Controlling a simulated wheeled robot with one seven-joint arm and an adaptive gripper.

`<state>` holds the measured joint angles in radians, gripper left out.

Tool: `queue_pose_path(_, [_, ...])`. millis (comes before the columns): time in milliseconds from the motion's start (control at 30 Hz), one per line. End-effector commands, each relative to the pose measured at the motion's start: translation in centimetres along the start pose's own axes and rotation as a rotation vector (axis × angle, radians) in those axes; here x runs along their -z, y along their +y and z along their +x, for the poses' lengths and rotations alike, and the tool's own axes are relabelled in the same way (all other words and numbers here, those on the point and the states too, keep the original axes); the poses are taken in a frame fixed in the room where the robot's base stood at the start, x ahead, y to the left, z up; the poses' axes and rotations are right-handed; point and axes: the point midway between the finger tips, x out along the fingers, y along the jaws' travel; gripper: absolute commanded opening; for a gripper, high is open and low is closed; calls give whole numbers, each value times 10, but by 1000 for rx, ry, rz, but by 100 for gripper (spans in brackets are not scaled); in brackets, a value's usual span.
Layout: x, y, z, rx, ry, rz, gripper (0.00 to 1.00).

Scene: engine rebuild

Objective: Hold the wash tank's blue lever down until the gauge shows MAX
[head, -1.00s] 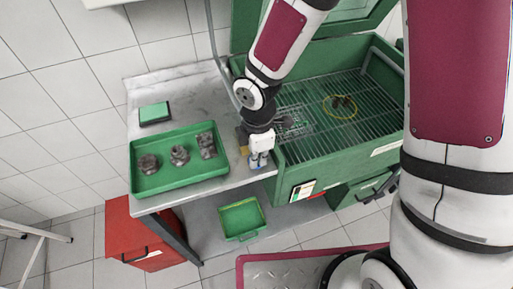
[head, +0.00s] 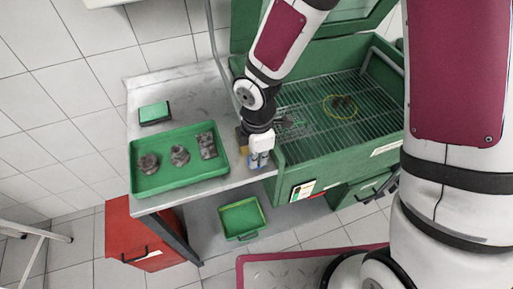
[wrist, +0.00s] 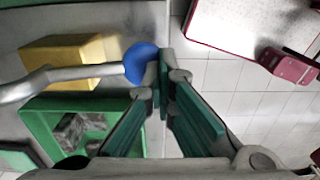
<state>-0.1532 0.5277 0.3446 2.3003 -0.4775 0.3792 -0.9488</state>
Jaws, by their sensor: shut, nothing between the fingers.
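The wash tank (head: 330,155) is a green basin with a grate, at the right of the bench in the head view. Its lever shows in the wrist view as a bent grey rod (wrist: 60,74) ending in a blue knob (wrist: 141,63). My gripper (wrist: 163,68) is shut and empty, its tips right beside the knob; I cannot tell whether they touch it. In the head view my gripper (head: 259,158) is at the tank's left front corner, with a bit of blue there. A small panel (head: 302,190) on the tank's front may be the gauge; its reading is too small to tell.
A green tray (head: 142,185) with several grey metal parts lies on the bench, left of my gripper. A yellow block (wrist: 62,52) sits near the lever. A small green bin (head: 241,218) is below, and a red cabinet (head: 140,245) stands under the bench.

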Motion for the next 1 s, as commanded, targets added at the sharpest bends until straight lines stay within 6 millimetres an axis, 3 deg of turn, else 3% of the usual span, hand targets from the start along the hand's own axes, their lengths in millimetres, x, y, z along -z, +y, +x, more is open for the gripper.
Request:
queue_pose_path(633, [0,0,0,0,0,0,0])
queue_pose_path(1000, [0,-1,-14,-1,1,1,0])
